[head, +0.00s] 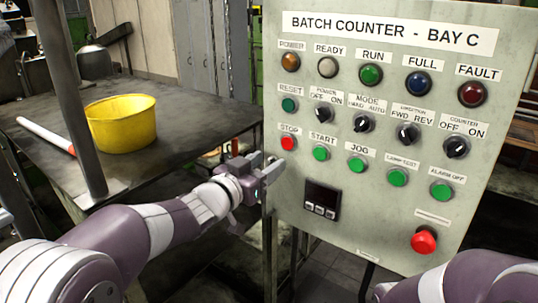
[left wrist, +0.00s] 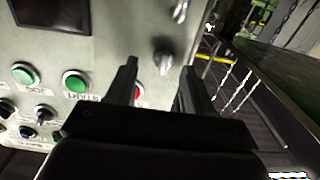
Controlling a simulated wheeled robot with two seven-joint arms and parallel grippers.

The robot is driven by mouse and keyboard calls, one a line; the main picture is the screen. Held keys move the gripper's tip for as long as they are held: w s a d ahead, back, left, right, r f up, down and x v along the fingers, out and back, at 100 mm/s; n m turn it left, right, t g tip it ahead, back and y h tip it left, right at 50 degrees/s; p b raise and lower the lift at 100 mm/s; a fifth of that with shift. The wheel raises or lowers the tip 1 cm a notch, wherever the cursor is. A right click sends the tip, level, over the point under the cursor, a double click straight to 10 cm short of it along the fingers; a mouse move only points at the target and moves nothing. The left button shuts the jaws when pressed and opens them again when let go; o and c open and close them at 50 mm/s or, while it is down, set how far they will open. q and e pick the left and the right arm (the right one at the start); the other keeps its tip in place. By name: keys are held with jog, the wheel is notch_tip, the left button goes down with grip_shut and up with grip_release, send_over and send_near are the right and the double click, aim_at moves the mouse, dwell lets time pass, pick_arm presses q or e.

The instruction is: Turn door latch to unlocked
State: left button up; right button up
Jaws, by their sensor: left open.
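A small grey latch knob (left wrist: 163,60), which looks like the door latch, sits near the edge of the panel in the left wrist view. Its exact setting is hard to read. In the head view I cannot make it out near my gripper. My left gripper (head: 269,166) is at the left edge of the grey control panel (head: 390,228), below the STOP button. In the left wrist view the left gripper (left wrist: 160,67) is open, its two fingers apart, with the knob showing between and beyond the tips. No contact is clear. My right gripper is out of view.
The red STOP button (head: 288,143) is close above my left gripper, beside the green START button (head: 321,153). A small dark display (head: 321,199) and red emergency button (head: 424,241) are lower. A dark table (head: 60,110) with a yellow bowl (head: 122,124) stands left.

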pick_arm(q)
jog(key=shift+w+r, duration=0.15)
jog(key=shift+w, duration=0.1)
jog(key=shift+a, duration=0.15)
jog(key=shift+w+d, duration=0.1)
jog(key=shift+d, duration=0.15)
jog(key=shift+w+d, duration=0.1)
jog(key=c, duration=0.5)
grip_shut()
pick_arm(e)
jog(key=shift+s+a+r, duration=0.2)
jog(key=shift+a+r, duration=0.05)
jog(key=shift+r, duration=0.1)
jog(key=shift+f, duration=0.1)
